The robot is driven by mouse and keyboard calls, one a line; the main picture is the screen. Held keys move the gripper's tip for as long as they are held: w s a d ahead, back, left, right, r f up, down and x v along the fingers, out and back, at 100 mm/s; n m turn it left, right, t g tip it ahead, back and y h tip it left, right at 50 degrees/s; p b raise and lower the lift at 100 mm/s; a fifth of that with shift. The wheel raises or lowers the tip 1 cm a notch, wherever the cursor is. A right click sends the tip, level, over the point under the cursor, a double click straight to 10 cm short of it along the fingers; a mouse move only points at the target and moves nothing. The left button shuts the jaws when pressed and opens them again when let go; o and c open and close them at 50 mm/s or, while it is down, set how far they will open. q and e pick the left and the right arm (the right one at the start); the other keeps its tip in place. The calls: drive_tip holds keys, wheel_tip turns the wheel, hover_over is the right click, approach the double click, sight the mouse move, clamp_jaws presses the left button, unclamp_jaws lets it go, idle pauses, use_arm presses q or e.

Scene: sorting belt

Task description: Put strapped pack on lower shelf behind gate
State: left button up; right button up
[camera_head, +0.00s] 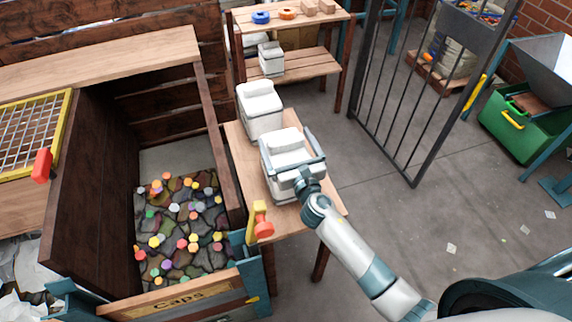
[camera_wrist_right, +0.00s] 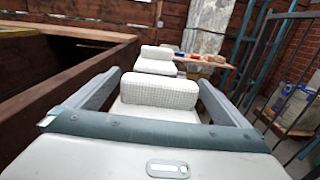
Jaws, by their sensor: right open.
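A white strapped pack (camera_head: 285,141) stands on the small wooden table. My right gripper (camera_head: 284,150) is open around it, with a finger on either side. In the wrist view the pack (camera_wrist_right: 160,92) shows between the spread fingers of the right gripper (camera_wrist_right: 158,78); I cannot tell whether they touch it. A second white pack (camera_head: 261,110) stands behind it on the table. A third white pack (camera_head: 271,62) sits on the lower shelf (camera_head: 312,66) of the wooden rack. The barred gate (camera_head: 405,100) stands right of the rack. My left gripper is not in view.
A wooden bin (camera_head: 150,292) of colourful caps stands left of the table (camera_head: 237,150). A red-knobbed yellow lever (camera_head: 262,224) is at the table's near left corner. The rack's top shelf (camera_head: 272,25) holds rings and blocks. The right part of the lower shelf is bare.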

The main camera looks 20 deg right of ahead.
drive_tip(key=shift+c, duration=0.3)
drive_tip(key=c, duration=1.9)
drive_tip(key=shift+r, duration=0.2)
drive_tip(key=shift+r+p, duration=0.4)
drive_tip(key=shift+r, duration=1.45)
drive_tip(key=w+d+r, duration=0.2)
drive_tip(key=d, duration=0.1)
drive_tip(key=w+d+r+b, duration=0.1)
drive_tip(key=d+r, duration=0.1)
drive_tip(key=d, duration=0.2)
drive_tip(key=w+d+r+b, duration=0.1)
drive_tip(key=w+d+r, duration=0.1)
drive_tip(key=d+r, duration=0.1)
drive_tip(key=shift+w+d, duration=0.2)
drive_tip(key=shift+w, duration=0.1)
